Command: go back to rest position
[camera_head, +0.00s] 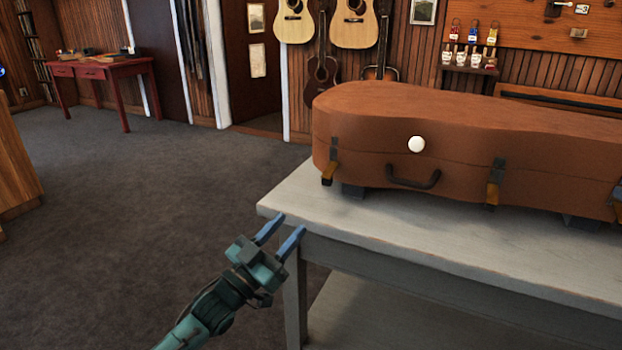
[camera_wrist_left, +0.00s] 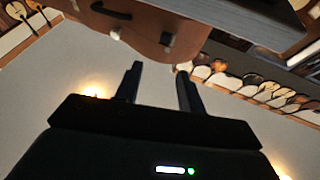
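My left gripper (camera_head: 281,236) is in front of the left front corner of a grey table (camera_head: 400,240). Its two blue fingers are apart with nothing between them. The left wrist view also shows the two dark fingers (camera_wrist_left: 158,85) spread and empty. A closed brown guitar case (camera_head: 460,140) lies on the table, beyond the gripper and apart from it. It also shows at the top of the left wrist view (camera_wrist_left: 150,22). My right gripper shows in neither view.
A white ball-like spot (camera_head: 416,144) appears in front of the case, above its handle (camera_head: 413,181). A red desk (camera_head: 100,72) stands at the back left. A wooden counter (camera_head: 15,160) is at the left edge. Guitars (camera_head: 353,22) hang on the back wall. Dark carpet left of the table is clear.

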